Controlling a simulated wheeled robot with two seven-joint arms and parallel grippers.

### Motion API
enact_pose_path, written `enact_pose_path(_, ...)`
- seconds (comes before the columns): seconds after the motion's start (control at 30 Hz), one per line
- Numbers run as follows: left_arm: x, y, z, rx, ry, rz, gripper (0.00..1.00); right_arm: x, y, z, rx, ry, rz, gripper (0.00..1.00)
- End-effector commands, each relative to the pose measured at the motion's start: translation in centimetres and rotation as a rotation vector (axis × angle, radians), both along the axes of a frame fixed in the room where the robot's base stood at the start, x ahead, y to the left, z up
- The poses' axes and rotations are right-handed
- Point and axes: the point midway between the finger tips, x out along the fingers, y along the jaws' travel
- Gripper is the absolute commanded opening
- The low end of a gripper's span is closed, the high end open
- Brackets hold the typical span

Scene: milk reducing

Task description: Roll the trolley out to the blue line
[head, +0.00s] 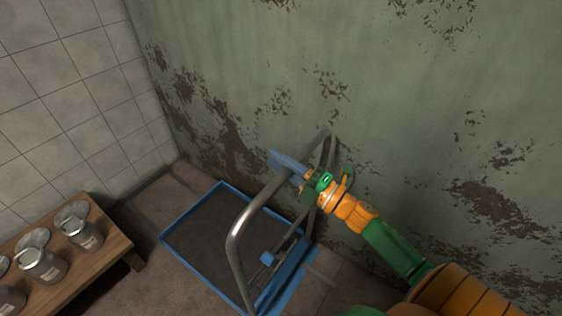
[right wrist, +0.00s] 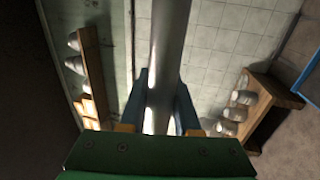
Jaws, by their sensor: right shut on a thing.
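The trolley has a bent grey metal tube handle (head: 246,222) rising from the near right end of a dark flat deck with a blue rim (head: 186,212). My right gripper (head: 292,172) is shut on the upper bar of the handle. In the right wrist view, the tube (right wrist: 171,45) runs between the two blue fingers of the right gripper (right wrist: 160,108). I cannot pick out a separate blue line on the floor for certain. My left gripper is not in view.
A low wooden bench (head: 112,243) with several metal canisters (head: 82,233) stands at the left. A peeling green wall (head: 400,90) rises close behind the trolley and a tiled wall (head: 60,90) at the left. Bare floor (head: 165,290) shows between bench and deck.

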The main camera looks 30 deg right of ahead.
Motion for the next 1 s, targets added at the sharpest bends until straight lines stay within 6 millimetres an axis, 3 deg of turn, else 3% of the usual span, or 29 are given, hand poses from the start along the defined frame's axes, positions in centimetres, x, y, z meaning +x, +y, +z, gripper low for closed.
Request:
enact_pose_path(0.33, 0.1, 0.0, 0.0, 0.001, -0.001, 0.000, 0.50, 0.0, 0.0, 0.0, -0.001, 0.000, 0.001, 0.00)
enact_pose_path(0.37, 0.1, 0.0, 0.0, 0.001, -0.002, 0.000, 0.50, 0.0, 0.0, 0.0, -0.001, 0.000, 0.001, 0.39)
enact_pose_path(0.43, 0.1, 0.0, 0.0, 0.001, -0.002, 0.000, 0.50, 0.0, 0.0, 0.0, -0.001, 0.000, 0.001, 0.58)
enact_pose_path(0.47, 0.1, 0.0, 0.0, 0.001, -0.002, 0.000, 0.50, 0.0, 0.0, 0.0, -0.001, 0.000, 0.001, 0.61)
enact_pose_path(0.77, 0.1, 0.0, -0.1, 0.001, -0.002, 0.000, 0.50, -0.3, -0.1, -0.2, 0.000, 0.001, 0.000, 0.61)
enact_pose_path(1.0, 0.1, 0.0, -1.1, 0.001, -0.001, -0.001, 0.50, -4.6, -1.9, -1.3, -0.002, 0.004, 0.000, 0.61)
